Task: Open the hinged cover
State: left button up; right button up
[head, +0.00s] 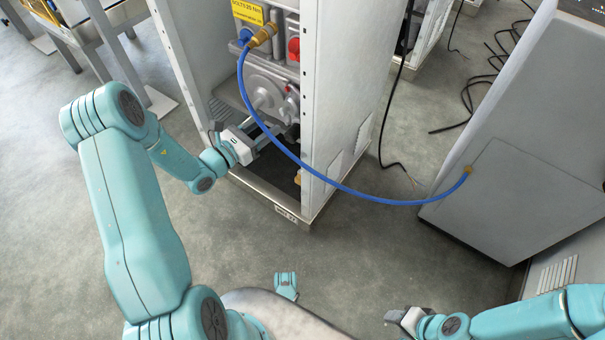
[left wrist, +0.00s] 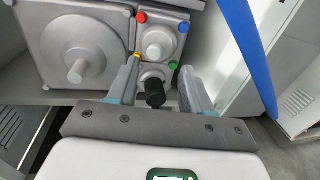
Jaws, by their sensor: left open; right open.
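My left gripper (head: 266,134) reaches into the open front of the white cabinet (head: 338,70). In the left wrist view its two fingers (left wrist: 158,78) are open on either side of a black knob (left wrist: 155,93), with gaps visible between. The knob sticks out from a grey housing below a small round port (left wrist: 158,42) ringed by red, blue, green and yellow dots. To its left is a larger round grey cover with a central peg (left wrist: 77,70). I cannot tell which part is the hinged cover; no hinge shows clearly. My right gripper (head: 396,317) is open and empty, low at the right.
A blue hose (head: 297,160) runs from a brass fitting (head: 263,35) in the cabinet across to a grey unit (head: 510,195) at right, passing near my left gripper. Black cables (head: 490,65) lie on the floor behind. The grey floor (head: 340,235) in front is mostly clear.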

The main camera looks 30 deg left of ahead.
pick_arm(q)
jog(key=p+v, duration=0.2)
jog(key=v, duration=0.8)
jog(key=w+d+r+m+h+p, duration=0.3)
jog(key=d+r+h+p, duration=0.1)
jog(key=d+r+p, duration=0.3)
jog(key=s+d+r+m+g+h+p, duration=0.1)
jog(key=s+d+m+g+h+p, duration=0.1)
jog(key=d, duration=0.5)
jog(key=s+d+r+m+g+h+p, duration=0.1)
jog(key=s+d+m+g+h+p, duration=0.1)
jog(key=s+d+m+g, duration=0.3)
jog(key=shift+d+r+m+g+h, duration=0.4)
jog(key=shift+d+m+g+h, duration=0.4)
jog(key=shift+d+g, duration=0.95)
jog(key=shift+a, duration=0.2)
